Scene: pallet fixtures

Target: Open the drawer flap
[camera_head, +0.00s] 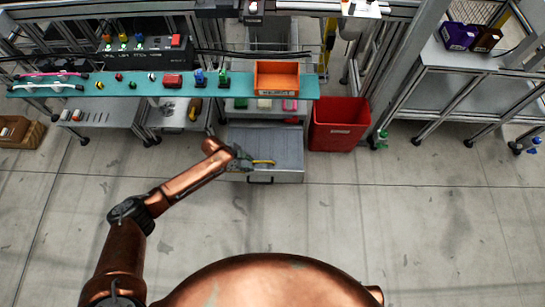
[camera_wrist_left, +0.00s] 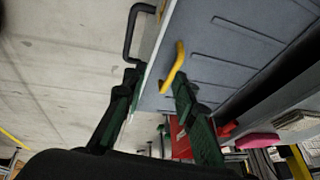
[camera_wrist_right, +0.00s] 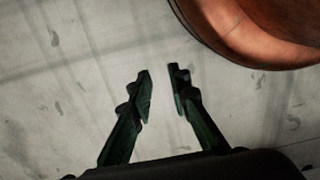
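The grey ribbed flap (camera_head: 275,137) lies flat across the top of the drawer below the bench, and it also shows in the left wrist view (camera_wrist_left: 225,45). A yellow handle (camera_head: 263,162) stands on it near the front edge, seen close in the left wrist view (camera_wrist_left: 174,67). A black handle (camera_head: 262,180) is on the drawer front. My left gripper (camera_head: 243,157) is at the flap's left front part; its open fingers (camera_wrist_left: 157,84) show around the front edge, one tip near each handle. Contact cannot be told. My right gripper (camera_wrist_right: 162,72) is open and empty above bare floor.
A red bin (camera_head: 338,124) stands right of the drawer. A teal bench top (camera_head: 130,83) above carries an orange bin (camera_head: 277,78) and several small parts. A metal table (camera_head: 480,90) is at the right. The floor in front of the drawer is clear.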

